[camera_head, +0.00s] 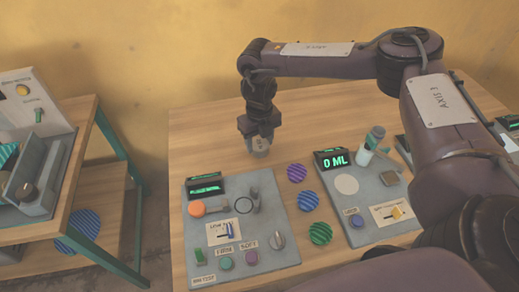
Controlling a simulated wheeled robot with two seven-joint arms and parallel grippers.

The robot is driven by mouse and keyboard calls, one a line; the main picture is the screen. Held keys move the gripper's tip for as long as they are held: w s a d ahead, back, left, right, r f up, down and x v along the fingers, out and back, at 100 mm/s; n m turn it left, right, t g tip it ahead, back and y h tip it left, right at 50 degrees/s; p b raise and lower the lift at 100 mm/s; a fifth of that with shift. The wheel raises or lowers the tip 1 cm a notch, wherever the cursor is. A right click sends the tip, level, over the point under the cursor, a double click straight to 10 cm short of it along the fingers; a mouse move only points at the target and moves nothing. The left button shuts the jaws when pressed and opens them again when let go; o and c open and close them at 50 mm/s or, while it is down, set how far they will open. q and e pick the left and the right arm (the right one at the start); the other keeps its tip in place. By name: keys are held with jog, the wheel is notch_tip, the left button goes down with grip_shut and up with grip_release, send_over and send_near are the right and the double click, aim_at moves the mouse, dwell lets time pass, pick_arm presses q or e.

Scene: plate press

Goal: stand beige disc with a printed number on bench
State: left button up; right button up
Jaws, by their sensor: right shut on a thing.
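My right gripper (258,140) hangs at the end of the purple-grey arm, pointing down above the bench (215,130), behind the left grey device. It is shut on a small pale thing (259,149) at its tips. This thing is mostly hidden by the fingers, and I cannot make out a printed number or tell whether it is the beige disc. It appears close to the bench top, but I cannot tell if it touches. A pale round shape (346,184) lies flat on the right grey device, with no readable number. My left gripper is not in view.
The left device (262,256) has knobs, buttons and an orange cap. The right device (378,235) has a "0 ML" display (334,161). Purple (297,172), blue (308,200) and green (320,233) striped discs lie between them. The bench's back left is clear. Another table (75,160) stands left.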

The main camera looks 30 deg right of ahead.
aim_at(260, 144)
notch_tip(260, 144, down, 4)
jog(key=shift+f+p, duration=0.1)
jog(key=shift+p, duration=0.25)
jog(key=shift+f, duration=0.35)
jog(key=shift+f, duration=0.1)
jog(key=o, duration=1.1)
